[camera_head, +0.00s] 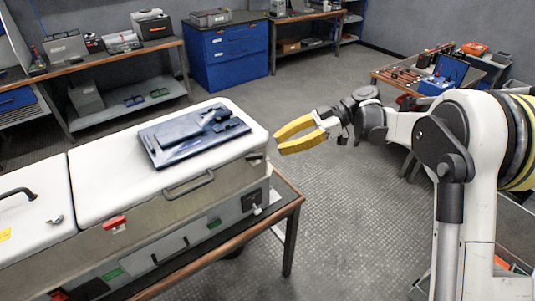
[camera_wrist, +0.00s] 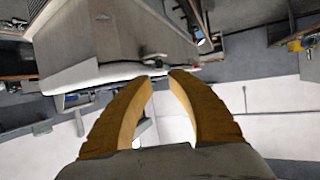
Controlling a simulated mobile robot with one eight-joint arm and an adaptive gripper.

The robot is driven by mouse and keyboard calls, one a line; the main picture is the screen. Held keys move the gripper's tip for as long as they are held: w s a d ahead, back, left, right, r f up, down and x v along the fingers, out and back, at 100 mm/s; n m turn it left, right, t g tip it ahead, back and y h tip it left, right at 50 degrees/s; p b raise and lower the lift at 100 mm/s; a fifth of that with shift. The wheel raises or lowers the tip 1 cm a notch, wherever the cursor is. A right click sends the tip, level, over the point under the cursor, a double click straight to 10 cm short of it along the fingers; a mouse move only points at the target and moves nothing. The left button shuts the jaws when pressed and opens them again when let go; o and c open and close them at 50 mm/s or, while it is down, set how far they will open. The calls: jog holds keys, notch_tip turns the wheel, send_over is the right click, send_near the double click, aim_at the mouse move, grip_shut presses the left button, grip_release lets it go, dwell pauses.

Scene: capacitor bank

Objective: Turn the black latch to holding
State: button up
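My gripper (camera_head: 279,143) has two yellow fingers, spread apart with nothing between them. It is in the air off the right end of the white-topped bank unit (camera_head: 95,178). In the wrist view the curved fingers (camera_wrist: 161,78) also stand apart and empty. A small dark fitting (camera_head: 255,157) sits at the unit's right upper corner, close to the fingertips but seemingly apart. A black plate with a small pale lever (camera_head: 257,210) is lower on the same side. I cannot tell which of these is the black latch.
A dark blue flat panel (camera_head: 175,155) lies on the unit's top. A handle (camera_head: 190,186) and a red tag (camera_head: 114,223) are on its front. The unit stands on a wood-edged table (camera_head: 293,210). The floor (camera_head: 350,210) right of it is clear. A blue cabinet (camera_head: 225,58) stands behind.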

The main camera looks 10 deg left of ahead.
aim_at(260, 154)
jog(key=b+x, duration=0.1)
jog(key=x, duration=0.5)
jog(key=shift+a+f+b, duration=0.15)
jog(key=shift+b, duration=0.2)
grip_shut()
